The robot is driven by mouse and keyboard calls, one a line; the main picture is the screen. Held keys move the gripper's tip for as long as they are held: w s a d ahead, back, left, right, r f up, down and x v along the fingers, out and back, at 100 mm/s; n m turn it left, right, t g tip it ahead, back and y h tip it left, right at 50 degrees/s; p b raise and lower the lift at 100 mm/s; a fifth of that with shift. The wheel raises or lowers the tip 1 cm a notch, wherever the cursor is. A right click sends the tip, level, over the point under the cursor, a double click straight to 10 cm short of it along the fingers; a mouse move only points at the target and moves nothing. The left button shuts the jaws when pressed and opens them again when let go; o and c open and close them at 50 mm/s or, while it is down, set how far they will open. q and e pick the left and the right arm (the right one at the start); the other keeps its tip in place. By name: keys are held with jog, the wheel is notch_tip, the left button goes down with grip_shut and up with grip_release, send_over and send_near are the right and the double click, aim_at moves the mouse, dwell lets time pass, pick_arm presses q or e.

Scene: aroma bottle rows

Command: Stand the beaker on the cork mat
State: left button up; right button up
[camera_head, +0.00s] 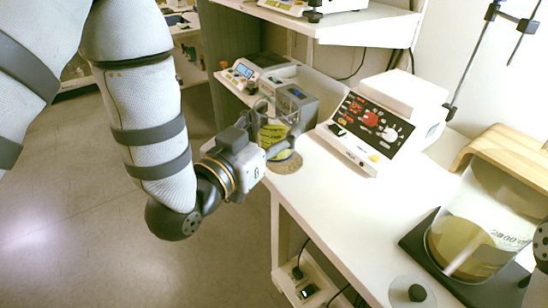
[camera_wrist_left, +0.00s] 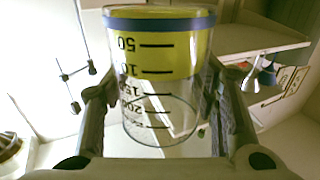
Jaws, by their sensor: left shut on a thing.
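The beaker (camera_head: 272,136) is clear, with yellow contents and a blue band near its base. My left gripper (camera_head: 278,143) is shut on it from the near left and holds it upright. In the left wrist view the beaker (camera_wrist_left: 160,75) fills the space between the two fingers, its scale upside down. The cork mat (camera_head: 288,167) is a round brown disc near the left edge of the white bench. The beaker's base is over the mat; I cannot tell whether it touches. The beaker and gripper hide the mat's far part. My right gripper is not in view.
A white device with knobs (camera_head: 375,125) stands right of the mat, and a grey device (camera_head: 291,103) stands behind the beaker. A large 2000 beaker (camera_head: 480,225) stands on a dark plate at the right. The bench middle is clear. A shelf (camera_head: 345,25) hangs above.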

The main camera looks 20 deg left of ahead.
pick_arm(q)
jog(key=w+f+b, duration=0.1)
jog(key=w+f, duration=0.2)
jog(key=w, duration=0.1)
jog(key=w+a+f, duration=0.1)
jog(key=w+f, duration=0.2)
jog(key=w+f+b, duration=0.1)
jog(key=w+f, duration=0.2)
jog(key=w, duration=0.1)
jog(key=shift+w+a+f+b, duration=0.15)
jog(key=shift+w+a+b, duration=0.05)
jog(key=shift+w+b, duration=0.15)
jog(key=shift+f, duration=1.4)
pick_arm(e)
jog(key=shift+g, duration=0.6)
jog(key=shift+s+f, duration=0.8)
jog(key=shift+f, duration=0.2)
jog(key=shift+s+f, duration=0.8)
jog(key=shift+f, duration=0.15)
pick_arm(q)
jog(key=shift+f+b, duration=0.2)
jog(key=shift+b, duration=0.1)
jog(key=o, duration=1.3)
jog(key=shift+o, duration=0.2)
